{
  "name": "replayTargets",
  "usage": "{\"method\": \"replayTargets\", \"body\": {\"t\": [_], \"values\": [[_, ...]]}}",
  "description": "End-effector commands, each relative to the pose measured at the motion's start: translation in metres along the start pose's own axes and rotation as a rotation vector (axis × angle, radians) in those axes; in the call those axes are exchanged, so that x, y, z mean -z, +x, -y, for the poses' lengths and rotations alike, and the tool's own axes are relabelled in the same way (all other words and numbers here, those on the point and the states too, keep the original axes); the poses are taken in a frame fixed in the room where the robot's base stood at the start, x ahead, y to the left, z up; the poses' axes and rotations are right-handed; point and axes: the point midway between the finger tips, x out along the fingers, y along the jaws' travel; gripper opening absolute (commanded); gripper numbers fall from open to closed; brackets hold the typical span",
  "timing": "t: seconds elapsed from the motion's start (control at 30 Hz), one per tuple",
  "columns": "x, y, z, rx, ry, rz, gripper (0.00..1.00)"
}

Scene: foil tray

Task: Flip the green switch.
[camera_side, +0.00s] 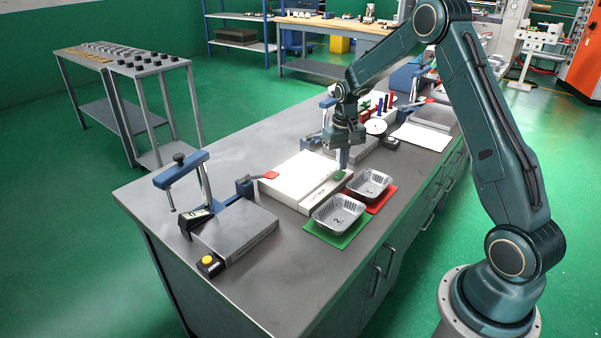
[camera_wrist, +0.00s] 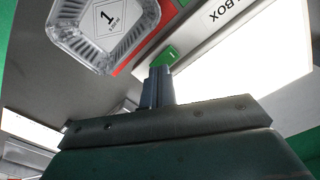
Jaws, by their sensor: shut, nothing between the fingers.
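The green switch (camera_side: 340,175) sits on the edge strip of a white light box (camera_side: 299,178) on the bench. In the wrist view the green switch (camera_wrist: 164,57) shows just beyond my fingertips, partly hidden by them. My gripper (camera_side: 342,166) points down at the switch, its fingers shut and empty. In the wrist view my gripper (camera_wrist: 157,74) has its fingertips at the near end of the switch. I cannot tell whether they touch it.
Foil tray 1 (camera_side: 369,182) stands on a red mat (camera_side: 382,199), close beside the switch. Foil tray 2 (camera_side: 337,212) stands on a green mat (camera_side: 328,238). A blue-armed press (camera_side: 236,229) stands at the left. The bench front (camera_side: 290,285) is clear.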

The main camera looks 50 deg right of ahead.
Motion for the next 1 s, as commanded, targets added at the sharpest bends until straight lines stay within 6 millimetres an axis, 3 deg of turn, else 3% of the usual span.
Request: {"method": "replayTargets", "body": {"t": [1.0], "values": [[0.000,0.011,0.000,0.000,0.000,0.001,0.00]]}}
